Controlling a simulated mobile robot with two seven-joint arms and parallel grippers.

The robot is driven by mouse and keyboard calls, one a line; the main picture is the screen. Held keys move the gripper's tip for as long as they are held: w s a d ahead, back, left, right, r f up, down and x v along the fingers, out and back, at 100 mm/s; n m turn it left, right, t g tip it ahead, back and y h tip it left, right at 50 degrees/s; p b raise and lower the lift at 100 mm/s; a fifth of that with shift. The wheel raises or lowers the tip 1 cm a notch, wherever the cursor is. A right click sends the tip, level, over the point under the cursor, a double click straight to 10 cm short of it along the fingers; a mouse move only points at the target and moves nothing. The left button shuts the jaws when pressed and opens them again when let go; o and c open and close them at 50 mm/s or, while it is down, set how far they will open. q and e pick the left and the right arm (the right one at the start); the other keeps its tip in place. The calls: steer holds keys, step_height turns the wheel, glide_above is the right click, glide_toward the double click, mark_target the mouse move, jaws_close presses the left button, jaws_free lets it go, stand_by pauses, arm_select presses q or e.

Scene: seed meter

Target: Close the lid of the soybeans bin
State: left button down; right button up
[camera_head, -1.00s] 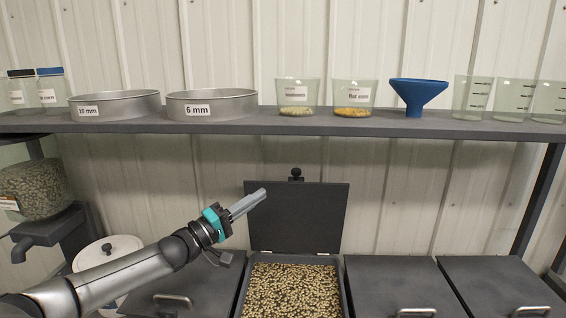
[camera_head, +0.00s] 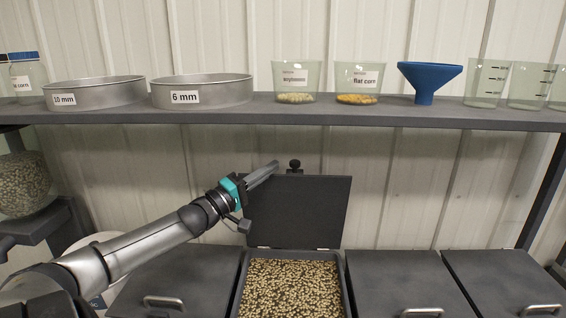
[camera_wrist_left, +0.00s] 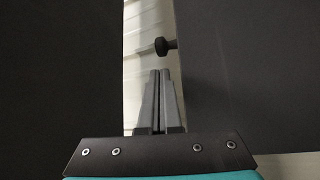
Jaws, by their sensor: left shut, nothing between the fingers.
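The soybeans bin (camera_head: 348,291) is open and full of pale beans (camera_head: 290,288). Its dark lid (camera_head: 305,212) stands upright behind the opening, with a round black knob (camera_head: 295,165) just behind its top edge. My left gripper (camera_head: 275,166) is shut and empty. In the left wrist view the shut fingers (camera_wrist_left: 160,75) point at the gap beside a large dark panel, and a black knob (camera_wrist_left: 165,46) lies just beyond the tips. My right gripper is not in view.
Closed dark bin lids with metal handles stand at left (camera_head: 180,280) and right (camera_head: 400,285). A shelf (camera_head: 330,117) above holds sieve pans (camera_head: 203,92), labelled cups (camera_head: 297,85), a blue funnel (camera_head: 428,80) and clear beakers. A corrugated wall stands behind.

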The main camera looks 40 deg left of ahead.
mark_target(283, 188)
arm_select(q)
steer(key=shift+x, duration=2)
steer(key=shift+w+r, duration=0.1)
steer(key=shift+w, duration=0.25)
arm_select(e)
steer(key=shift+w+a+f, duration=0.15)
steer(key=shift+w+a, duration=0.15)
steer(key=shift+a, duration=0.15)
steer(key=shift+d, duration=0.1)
arm_select(q)
steer(key=shift+s+d, duration=0.1)
